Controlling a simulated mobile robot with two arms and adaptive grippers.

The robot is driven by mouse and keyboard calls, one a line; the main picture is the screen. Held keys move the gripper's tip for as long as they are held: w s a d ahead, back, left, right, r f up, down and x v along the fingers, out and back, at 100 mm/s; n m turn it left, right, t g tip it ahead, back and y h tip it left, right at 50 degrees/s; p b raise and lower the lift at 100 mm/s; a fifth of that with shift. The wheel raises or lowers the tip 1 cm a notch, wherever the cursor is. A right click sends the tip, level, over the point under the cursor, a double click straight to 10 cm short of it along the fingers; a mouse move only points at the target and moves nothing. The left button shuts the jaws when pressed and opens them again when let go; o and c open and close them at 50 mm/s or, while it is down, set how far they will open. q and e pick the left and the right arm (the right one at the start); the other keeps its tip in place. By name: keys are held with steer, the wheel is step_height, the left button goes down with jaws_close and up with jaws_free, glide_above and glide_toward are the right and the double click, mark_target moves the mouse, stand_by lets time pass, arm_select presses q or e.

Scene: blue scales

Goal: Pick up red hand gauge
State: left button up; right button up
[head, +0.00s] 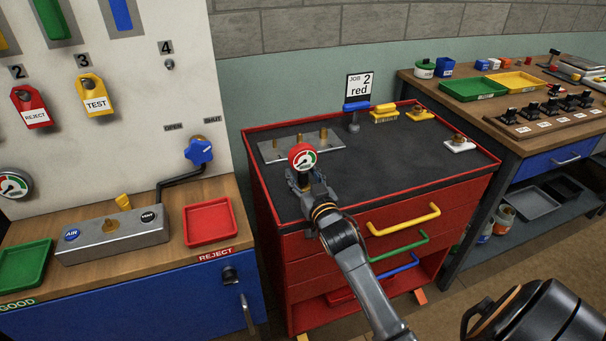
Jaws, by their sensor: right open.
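The red hand gauge (303,154), with a round white dial marked in green and red, shows at the left part of the red cabinet's dark top (385,158). My right gripper (300,178) is open at the gauge, just below its dial in the picture. The gripper hides the lower part of the gauge, so I cannot tell whether the fingers touch it or what it rests on. My left gripper is not in view.
A metal plate with brass pegs (275,149) lies beside the gauge. The cabinet top's front right is clear. A red reject tray (209,222) sits left.

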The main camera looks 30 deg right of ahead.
jaws_close()
steer(key=shift+r, duration=0.1)
